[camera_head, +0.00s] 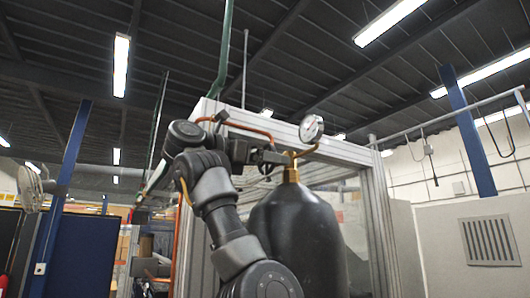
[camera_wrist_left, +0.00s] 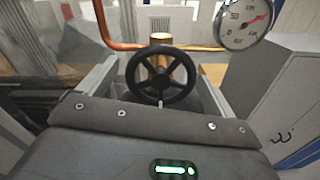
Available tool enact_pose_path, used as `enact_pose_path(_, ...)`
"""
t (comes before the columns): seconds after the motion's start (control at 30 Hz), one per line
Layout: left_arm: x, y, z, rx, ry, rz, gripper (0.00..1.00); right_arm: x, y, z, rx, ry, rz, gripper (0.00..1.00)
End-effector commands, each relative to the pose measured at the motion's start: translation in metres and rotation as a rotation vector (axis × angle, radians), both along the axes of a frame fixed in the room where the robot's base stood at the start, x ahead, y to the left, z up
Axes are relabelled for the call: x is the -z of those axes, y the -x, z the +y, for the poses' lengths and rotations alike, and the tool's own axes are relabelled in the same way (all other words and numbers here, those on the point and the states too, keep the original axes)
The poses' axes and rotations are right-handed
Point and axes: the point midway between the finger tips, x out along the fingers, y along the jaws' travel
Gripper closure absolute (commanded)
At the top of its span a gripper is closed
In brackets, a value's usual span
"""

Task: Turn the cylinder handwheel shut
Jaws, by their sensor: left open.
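The black spoked handwheel (camera_wrist_left: 161,77) shows in the left wrist view, in front of a brass valve body (camera_wrist_left: 158,38). My left gripper (camera_wrist_left: 160,66) is open, with one finger on each side of the wheel. Gaps show between the wheel rim and both fingers, so it is not clamped. In the head view my left gripper (camera_head: 275,158) is at the brass valve (camera_head: 291,174) on top of the dark gas cylinder (camera_head: 300,240). The wheel cannot be made out clearly there. My right gripper is in neither view.
A round pressure gauge (camera_head: 311,128) sits just above and right of the valve; it also shows in the wrist view (camera_wrist_left: 245,22). Copper pipe (camera_head: 245,128) runs left from the valve area. An aluminium frame (camera_head: 378,225) stands close behind the cylinder.

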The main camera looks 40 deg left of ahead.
Motion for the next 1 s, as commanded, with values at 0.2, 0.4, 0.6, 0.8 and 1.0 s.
enact_pose_path(0.2,0.001,0.000,0.000,0.000,0.000,0.000,0.09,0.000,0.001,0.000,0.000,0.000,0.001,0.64)
enact_pose_path(0.4,0.000,0.000,0.000,0.000,0.000,0.000,0.30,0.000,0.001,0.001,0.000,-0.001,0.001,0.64)
enact_pose_path(0.6,0.000,0.000,0.000,-0.001,0.000,-0.001,0.54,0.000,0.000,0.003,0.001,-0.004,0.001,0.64)
enact_pose_path(0.8,0.000,0.000,0.000,-0.001,-0.014,-0.005,0.54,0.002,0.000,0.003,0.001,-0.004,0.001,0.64)
enact_pose_path(1.0,0.002,0.001,0.001,-0.001,-0.090,-0.029,0.54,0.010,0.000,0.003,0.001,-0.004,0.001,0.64)
